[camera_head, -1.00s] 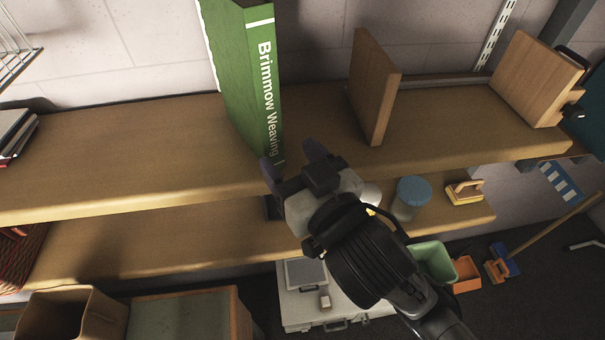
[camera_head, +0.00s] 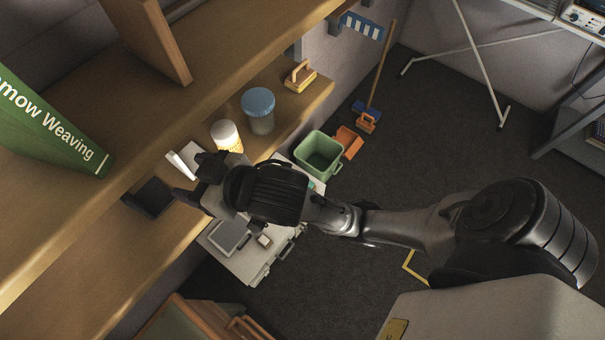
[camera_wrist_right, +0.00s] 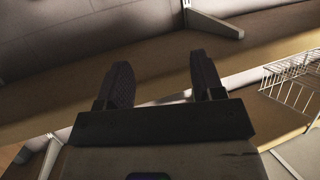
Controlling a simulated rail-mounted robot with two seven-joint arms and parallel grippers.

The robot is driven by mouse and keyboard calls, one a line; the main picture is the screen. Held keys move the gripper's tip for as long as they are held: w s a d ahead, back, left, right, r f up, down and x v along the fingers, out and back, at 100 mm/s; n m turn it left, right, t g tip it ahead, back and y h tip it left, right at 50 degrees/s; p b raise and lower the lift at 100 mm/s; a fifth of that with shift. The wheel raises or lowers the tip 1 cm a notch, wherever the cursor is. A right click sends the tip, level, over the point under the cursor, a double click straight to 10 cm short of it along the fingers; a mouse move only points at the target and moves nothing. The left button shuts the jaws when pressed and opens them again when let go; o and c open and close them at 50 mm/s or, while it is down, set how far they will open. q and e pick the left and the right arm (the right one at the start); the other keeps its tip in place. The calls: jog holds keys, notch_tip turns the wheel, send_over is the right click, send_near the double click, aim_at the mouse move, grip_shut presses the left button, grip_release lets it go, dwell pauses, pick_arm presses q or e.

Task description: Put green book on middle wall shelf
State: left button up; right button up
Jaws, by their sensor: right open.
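The green book (camera_head: 45,130), with "Weaving" legible on its spine, stands on the upper wooden shelf (camera_head: 215,75) at the left of the head view. My right gripper (camera_head: 180,180) is open and empty. In the head view it appears just off the shelf's front edge, to the right of the book and apart from it. In the right wrist view, the two dark fingers (camera_wrist_right: 158,85) are spread with nothing between them, and the book does not show there. My left gripper is not in view.
A wooden panel (camera_head: 150,40) stands on the upper shelf. The lower shelf holds a blue-lidded jar (camera_head: 259,112), a white container (camera_head: 226,136), a yellow-and-wood brush (camera_head: 300,77) and a dark flat item (camera_head: 150,196). A green bin (camera_head: 319,153) is on the floor.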

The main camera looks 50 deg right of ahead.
jog(key=s+d+f+g+h, duration=0.1)
jog(key=s+d+f+g, duration=0.15)
jog(key=f, duration=0.55)
jog(key=s+d+f+g+h, duration=0.1)
jog(key=s+d+f+g, duration=0.2)
jog(key=f, duration=0.5)
jog(key=s+d+f+g, duration=0.2)
jog(key=s+d+f, duration=0.1)
jog(key=s+f, duration=0.3)
jog(key=s+d+f+g+h, duration=0.1)
jog(key=s+d+f+g, duration=0.1)
jog(key=s+f, duration=0.4)
jog(key=s+d, duration=0.1)
jog(key=s, duration=0.4)
jog(key=shift+d+f+m+h, duration=0.15)
jog(key=shift+f+m+h, duration=0.15)
